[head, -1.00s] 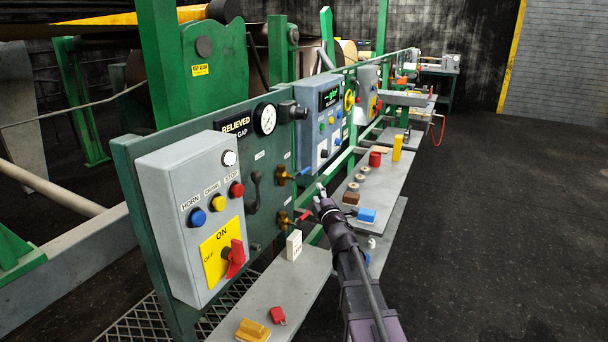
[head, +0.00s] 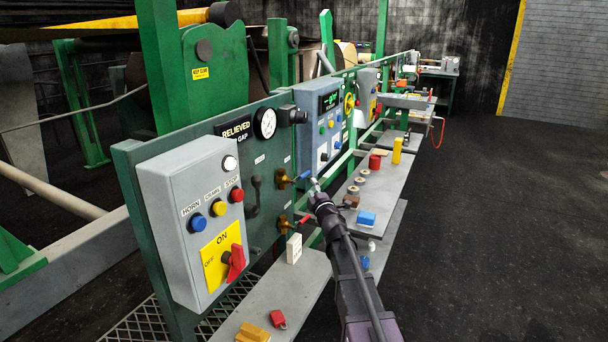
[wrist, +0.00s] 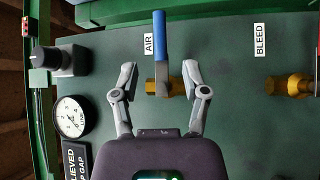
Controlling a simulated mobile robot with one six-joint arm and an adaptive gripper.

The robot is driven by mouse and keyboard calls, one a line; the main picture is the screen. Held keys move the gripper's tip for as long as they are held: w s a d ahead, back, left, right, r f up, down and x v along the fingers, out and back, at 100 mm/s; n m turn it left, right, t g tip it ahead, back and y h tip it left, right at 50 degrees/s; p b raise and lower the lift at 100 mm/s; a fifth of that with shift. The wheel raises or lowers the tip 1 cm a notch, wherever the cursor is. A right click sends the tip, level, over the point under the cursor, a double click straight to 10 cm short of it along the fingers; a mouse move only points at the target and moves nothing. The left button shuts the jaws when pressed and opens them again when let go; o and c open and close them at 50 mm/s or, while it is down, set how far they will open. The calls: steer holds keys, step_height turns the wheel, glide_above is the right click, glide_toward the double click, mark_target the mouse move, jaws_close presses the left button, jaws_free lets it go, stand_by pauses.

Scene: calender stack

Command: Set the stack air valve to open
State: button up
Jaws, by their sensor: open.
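The stack air valve has a brass body (wrist: 158,88) and a blue lever (wrist: 160,45), under a label reading AIR in the wrist view. The lever lies across the brass body and points to the panel's right. In the head view the blue lever (head: 304,175) and brass fitting (head: 285,178) show on the green panel. My gripper (wrist: 159,73) is open, with one finger on each side of the lever. In the head view my gripper (head: 315,187) is just right of the valve.
A second brass valve (wrist: 290,85), labelled BLEED, sits beside it; its red lever (head: 304,219) shows below in the head view. A gauge (head: 265,122) and grey control boxes (head: 190,215) are on the panel. Shelves below (head: 275,290) hold small items. The floor at right is clear.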

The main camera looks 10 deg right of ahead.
mark_target(305, 174)
steer(key=p+x, duration=0.1)
steer(key=x, duration=0.7)
steer(key=shift+w+a, duration=0.1)
steer(key=shift+w, duration=0.3)
jaws_close()
steer(key=shift+a, duration=0.25)
steer(key=shift+d, duration=0.35)
